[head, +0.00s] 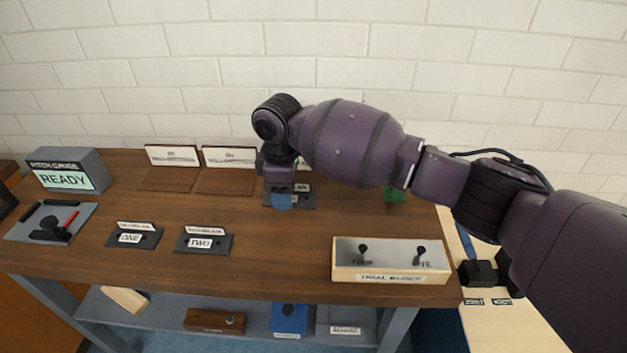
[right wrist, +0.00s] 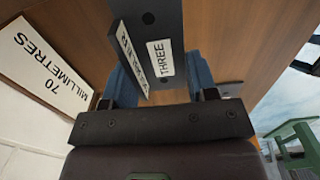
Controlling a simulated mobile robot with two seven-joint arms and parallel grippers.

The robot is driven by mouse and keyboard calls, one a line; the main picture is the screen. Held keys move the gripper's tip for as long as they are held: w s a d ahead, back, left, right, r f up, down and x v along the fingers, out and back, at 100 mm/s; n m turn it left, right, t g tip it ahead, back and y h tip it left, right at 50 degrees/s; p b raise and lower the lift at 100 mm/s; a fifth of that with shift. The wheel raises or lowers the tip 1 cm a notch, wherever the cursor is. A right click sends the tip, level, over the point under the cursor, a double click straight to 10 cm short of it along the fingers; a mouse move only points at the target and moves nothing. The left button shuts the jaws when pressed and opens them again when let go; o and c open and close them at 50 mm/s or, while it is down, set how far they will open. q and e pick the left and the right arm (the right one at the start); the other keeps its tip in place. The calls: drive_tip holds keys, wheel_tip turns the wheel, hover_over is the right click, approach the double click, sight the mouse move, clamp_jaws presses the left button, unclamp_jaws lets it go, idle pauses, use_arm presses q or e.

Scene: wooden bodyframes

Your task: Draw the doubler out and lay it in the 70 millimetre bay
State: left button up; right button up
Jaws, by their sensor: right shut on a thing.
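A second label on the piece is seen at a steep angle and is hard to read. Whether the piece is the doubler, and whether it is clear of the bench, I cannot tell. The 70 millimetres sign (right wrist: 42,65) stands to the left in the wrist view. My left gripper is not in view.
Dark plates marked ONE (head: 146,243) and TWO (head: 218,246) lie in front. Brown bays with signs (head: 172,155) stand behind; their small print is unreadable in the head view. A wooden box (head: 345,277) with two black pegs sits right. A gauge reading READY (head: 65,181) stands left.

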sight(268, 201)
drive_tip(key=shift+s+a, duration=0.3)
drive_tip(key=shift+a, duration=0.45)
drive_tip(key=shift+s+a, duration=0.25)
drive_tip(key=shift+a, duration=0.45)
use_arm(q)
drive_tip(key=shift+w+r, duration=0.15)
use_arm(e)
drive_tip(key=shift+r, duration=0.1)
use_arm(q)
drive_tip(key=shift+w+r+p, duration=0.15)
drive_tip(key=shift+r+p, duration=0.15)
use_arm(e)
drive_tip(key=shift+a, duration=0.2)
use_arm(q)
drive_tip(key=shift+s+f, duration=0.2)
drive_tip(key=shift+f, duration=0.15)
use_arm(e)
drive_tip(key=shift+w+a+r, duration=0.1)
drive_tip(key=shift+a+r, duration=0.15)
drive_tip(key=shift+a, duration=0.6)
drive_tip(key=shift+a+r, duration=0.2)
drive_tip(key=shift+a, duration=0.6)
drive_tip(key=shift+a+r, duration=0.1)
drive_tip(key=shift+a, duration=0.1)
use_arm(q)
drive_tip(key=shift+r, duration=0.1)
use_arm(e)
drive_tip(key=shift+r, duration=0.15)
